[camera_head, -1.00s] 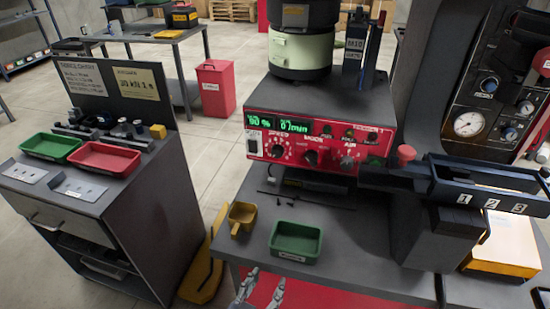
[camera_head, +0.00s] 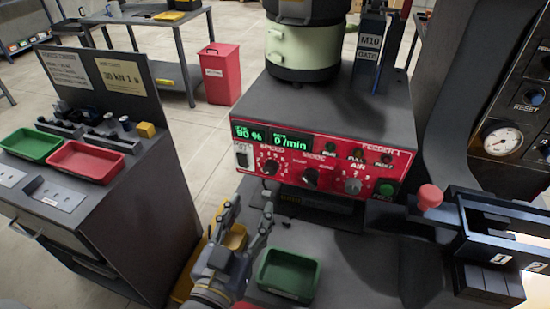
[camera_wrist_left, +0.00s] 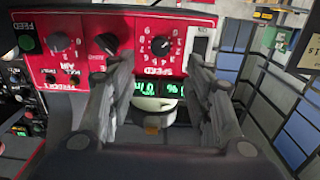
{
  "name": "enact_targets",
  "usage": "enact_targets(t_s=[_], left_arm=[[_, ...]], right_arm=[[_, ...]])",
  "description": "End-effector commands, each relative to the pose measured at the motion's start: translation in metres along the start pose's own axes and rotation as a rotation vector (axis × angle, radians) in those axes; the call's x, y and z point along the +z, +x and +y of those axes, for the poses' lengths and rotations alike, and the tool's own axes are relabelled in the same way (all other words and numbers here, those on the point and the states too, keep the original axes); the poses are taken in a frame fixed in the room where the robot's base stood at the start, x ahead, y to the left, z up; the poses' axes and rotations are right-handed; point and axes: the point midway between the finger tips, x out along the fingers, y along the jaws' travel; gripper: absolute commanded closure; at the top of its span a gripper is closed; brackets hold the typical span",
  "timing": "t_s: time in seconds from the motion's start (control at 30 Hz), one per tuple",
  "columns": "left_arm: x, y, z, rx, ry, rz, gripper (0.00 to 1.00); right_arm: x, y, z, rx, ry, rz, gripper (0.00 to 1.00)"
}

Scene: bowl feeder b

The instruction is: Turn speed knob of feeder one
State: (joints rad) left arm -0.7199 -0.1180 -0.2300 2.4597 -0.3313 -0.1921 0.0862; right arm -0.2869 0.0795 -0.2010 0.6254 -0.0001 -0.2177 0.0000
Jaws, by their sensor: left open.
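The red control panel of feeder one (camera_head: 330,170) faces me at the middle of the head view. Its speed knob (camera_head: 270,167) is a black dial at the panel's left, under the green displays. The speed knob also shows in the left wrist view (camera_wrist_left: 160,45), upside down, ahead of the two fingers. My left gripper (camera_head: 250,212) is open and empty, in front of and below the speed knob, apart from it. It also shows in the wrist view (camera_wrist_left: 165,85). My right gripper is not in view.
The mode knob (camera_head: 311,177) and air knob (camera_head: 352,186) are to the right on the panel. A green tray (camera_head: 288,278) and a partly hidden yellow scoop (camera_head: 236,238) are close to my left gripper. A red-knobbed lever (camera_head: 430,196) stands at the right.

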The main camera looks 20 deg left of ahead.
Motion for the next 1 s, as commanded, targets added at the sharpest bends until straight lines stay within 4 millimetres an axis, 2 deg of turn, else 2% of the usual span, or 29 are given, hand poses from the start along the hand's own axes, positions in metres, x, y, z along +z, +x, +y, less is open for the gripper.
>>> enact_targets(t_s=[0.1, 0.2, 0.43, 0.57, 0.67, 0.8, 1.0], left_arm=[[-0.002, 0.001, -0.001, -0.001, 0.0, 0.003, 0.53], [-0.003, 0.007, -0.001, -0.001, 0.0, 0.005, 0.53], [-0.004, 0.037, 0.0, -0.001, -0.001, 0.006, 0.53], [-0.005, 0.057, -0.001, -0.001, 0.0, 0.006, 0.53], [-0.004, 0.072, -0.001, -0.001, 0.001, 0.005, 0.53], [-0.004, 0.09, -0.001, -0.001, 0.0, 0.005, 0.53], [-0.002, 0.105, -0.001, -0.001, -0.001, 0.003, 0.53]], right_arm=[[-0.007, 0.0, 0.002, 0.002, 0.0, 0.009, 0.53], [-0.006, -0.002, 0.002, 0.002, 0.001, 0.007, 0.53], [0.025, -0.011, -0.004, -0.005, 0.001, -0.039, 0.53], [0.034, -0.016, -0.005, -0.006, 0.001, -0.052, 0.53], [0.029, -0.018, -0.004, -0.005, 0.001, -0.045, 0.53], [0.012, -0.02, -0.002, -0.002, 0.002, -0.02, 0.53], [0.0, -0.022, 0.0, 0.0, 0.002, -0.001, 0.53]])
